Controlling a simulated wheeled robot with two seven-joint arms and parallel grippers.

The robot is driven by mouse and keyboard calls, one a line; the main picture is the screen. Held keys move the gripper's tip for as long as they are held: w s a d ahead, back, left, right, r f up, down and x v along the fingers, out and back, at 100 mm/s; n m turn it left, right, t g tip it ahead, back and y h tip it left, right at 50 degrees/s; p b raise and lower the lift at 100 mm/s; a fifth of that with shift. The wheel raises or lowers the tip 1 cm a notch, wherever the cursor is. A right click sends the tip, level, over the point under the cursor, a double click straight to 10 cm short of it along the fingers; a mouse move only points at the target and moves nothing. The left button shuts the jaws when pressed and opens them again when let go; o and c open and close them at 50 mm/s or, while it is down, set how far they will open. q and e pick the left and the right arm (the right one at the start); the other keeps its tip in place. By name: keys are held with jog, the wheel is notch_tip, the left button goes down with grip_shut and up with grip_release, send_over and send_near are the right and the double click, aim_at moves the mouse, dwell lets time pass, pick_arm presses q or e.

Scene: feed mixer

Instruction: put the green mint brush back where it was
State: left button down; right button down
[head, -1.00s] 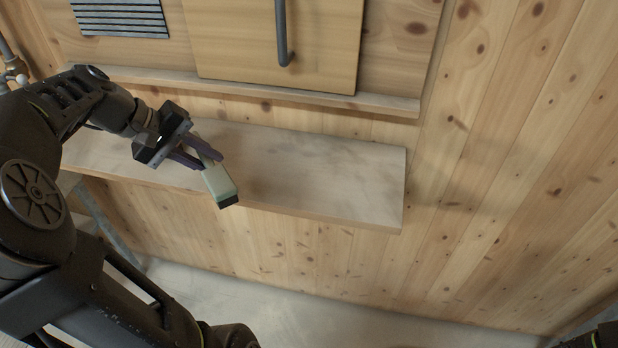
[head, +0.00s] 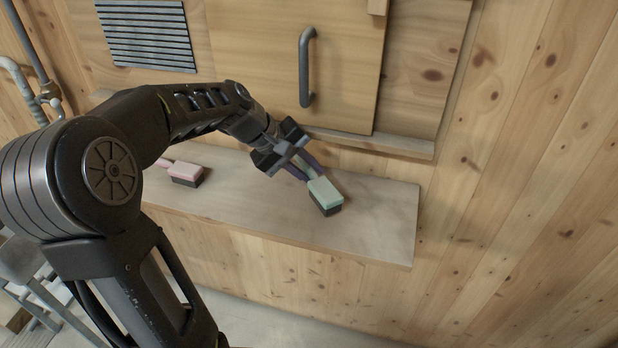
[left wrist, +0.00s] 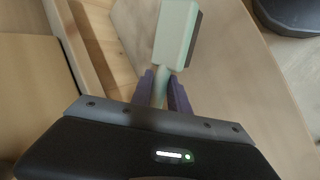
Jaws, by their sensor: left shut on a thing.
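The green mint brush (head: 324,193) has a pale mint block with a dark underside. My left gripper (head: 304,170) is shut on its handle. The brush is over the right half of the wooden shelf (head: 385,215); I cannot tell whether it touches the surface. In the left wrist view the mint brush (left wrist: 175,35) points away from my left gripper (left wrist: 162,88), its handle between the purple fingers. My right gripper is not in view.
A pink brush (head: 186,172) lies on the shelf to the left, partly behind my arm. A wooden door with a dark handle (head: 306,68) is above the shelf. A slatted vent (head: 150,35) is at upper left. The shelf's right end is clear.

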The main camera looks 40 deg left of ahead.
aim_at(309, 182)
pick_arm(q)
jog(key=shift+f, duration=1.75)
jog(key=shift+f, duration=0.1)
jog(key=c, duration=1.5)
grip_release()
jog(key=shift+c, duration=0.2)
jog(key=v, duration=1.2)
